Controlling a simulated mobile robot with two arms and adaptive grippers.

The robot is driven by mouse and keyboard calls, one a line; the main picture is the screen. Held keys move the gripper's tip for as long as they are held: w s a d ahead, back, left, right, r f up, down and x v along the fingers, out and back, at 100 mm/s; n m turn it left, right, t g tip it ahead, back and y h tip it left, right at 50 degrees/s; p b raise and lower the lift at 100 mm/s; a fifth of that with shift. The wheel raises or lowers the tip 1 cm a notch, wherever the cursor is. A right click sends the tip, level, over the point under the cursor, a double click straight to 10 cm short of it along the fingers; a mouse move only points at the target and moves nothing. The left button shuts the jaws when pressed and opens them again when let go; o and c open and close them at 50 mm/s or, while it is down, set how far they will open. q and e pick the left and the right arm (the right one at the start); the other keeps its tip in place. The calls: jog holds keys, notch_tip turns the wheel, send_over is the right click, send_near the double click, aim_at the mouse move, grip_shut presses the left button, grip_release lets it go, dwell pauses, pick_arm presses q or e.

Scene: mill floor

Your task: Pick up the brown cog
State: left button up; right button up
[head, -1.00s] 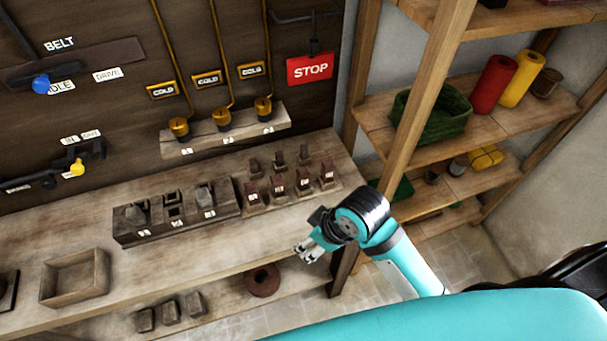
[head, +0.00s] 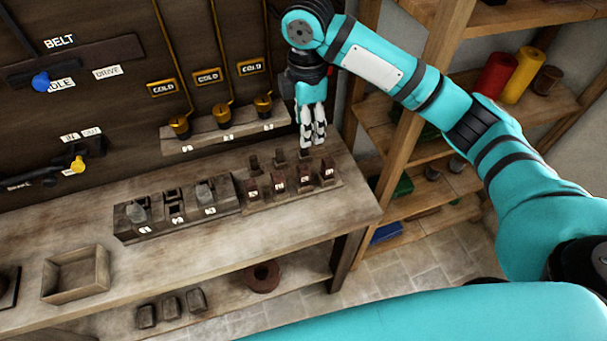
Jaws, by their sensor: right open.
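No piece in the head view is clearly a cog with teeth. A round reddish-brown piece with a hole in its middle (head: 262,275) lies on the shelf under the bench; it may be the cog, but its edge is too small to read. My right gripper (head: 314,142) points down over the back right of the bench, fingers apart and empty. It is near the far right end of a rack of small reddish-brown blocks (head: 280,187), well above and behind the round piece. My left gripper is not in view.
A dark block with slots (head: 178,212) and an open wooden tray (head: 76,275) stand on the bench. Several small grey-brown blocks (head: 171,309) sit on the lower shelf. A wooden post (head: 420,105) and shelving stand to the right, close to my right arm.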

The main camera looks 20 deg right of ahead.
aim_at(306, 167)
notch_tip(306, 167, down, 12)
jog(key=p, duration=0.2)
jog(key=shift+r+p, duration=0.25)
jog(key=shift+p, duration=0.05)
jog(key=shift+w+f+p, duration=0.1)
jog(key=shift+f+p, duration=0.3)
jog(key=shift+f, duration=0.15)
notch_tip(306, 167, down, 4)
jog(key=shift+w+r+p, duration=0.1)
jog(key=shift+r+p, duration=0.05)
jog(key=shift+p, duration=0.5)
jog(key=shift+f, duration=0.35)
jog(key=shift+c, duration=0.3)
grip_shut()
jog(key=shift+r, duration=0.15)
